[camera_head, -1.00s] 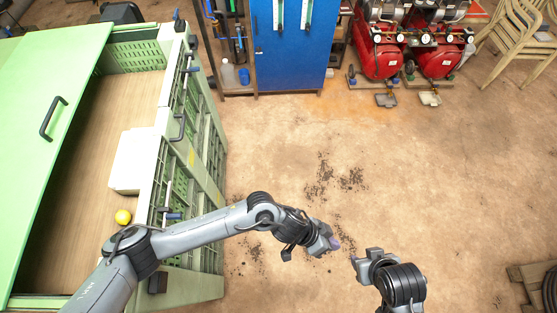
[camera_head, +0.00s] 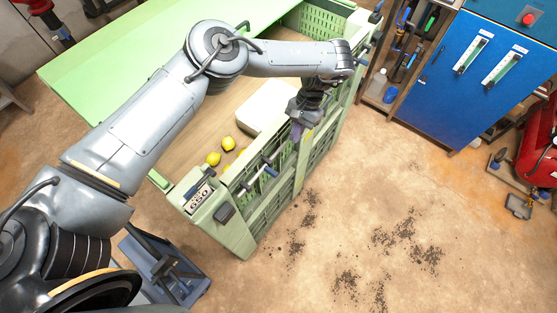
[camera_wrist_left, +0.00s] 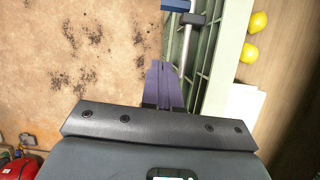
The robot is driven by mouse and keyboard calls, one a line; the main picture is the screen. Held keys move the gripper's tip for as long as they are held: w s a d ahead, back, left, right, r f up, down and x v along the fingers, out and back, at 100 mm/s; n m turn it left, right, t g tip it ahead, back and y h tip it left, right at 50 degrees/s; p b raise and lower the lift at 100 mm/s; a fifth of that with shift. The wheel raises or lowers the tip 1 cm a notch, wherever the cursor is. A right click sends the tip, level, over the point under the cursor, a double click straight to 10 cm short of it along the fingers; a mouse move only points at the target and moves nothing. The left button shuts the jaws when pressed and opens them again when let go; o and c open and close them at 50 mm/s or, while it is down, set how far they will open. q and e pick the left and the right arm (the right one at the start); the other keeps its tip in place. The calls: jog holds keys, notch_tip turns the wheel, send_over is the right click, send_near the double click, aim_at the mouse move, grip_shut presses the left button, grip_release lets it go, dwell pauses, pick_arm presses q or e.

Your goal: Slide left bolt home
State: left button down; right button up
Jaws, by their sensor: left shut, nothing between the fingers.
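The left bolt (camera_head: 258,174) is a grey rod with dark blue fittings on the near part of the green side panel. In the left wrist view, its grey rod (camera_wrist_left: 187,48) runs along the panel, with dark blue fittings at the top. My left gripper (camera_head: 297,131) points down over the panel, past the bolt toward the far end. Its purple fingers (camera_wrist_left: 164,82) are shut and empty, just left of the rod in the wrist view. I cannot tell whether they touch it. My right gripper is out of view.
A blue cabinet (camera_head: 470,80) stands at right. The floor beside the panel is clear apart from dark debris.

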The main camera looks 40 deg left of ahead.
aim_at(269, 172)
pick_arm(q)
jog(key=shift+w+a+r+n, duration=0.2)
jog(key=shift+a+r+n, duration=0.1)
jog(key=shift+a+r, duration=0.25)
jog(key=shift+f, duration=0.1)
jog(key=s+d+f+p, duration=0.1)
jog(key=s+f+p, duration=0.2)
jog(key=s+f, duration=0.4)
jog(key=shift+p+x, duration=0.4)
jog(key=shift+x, duration=0.7)
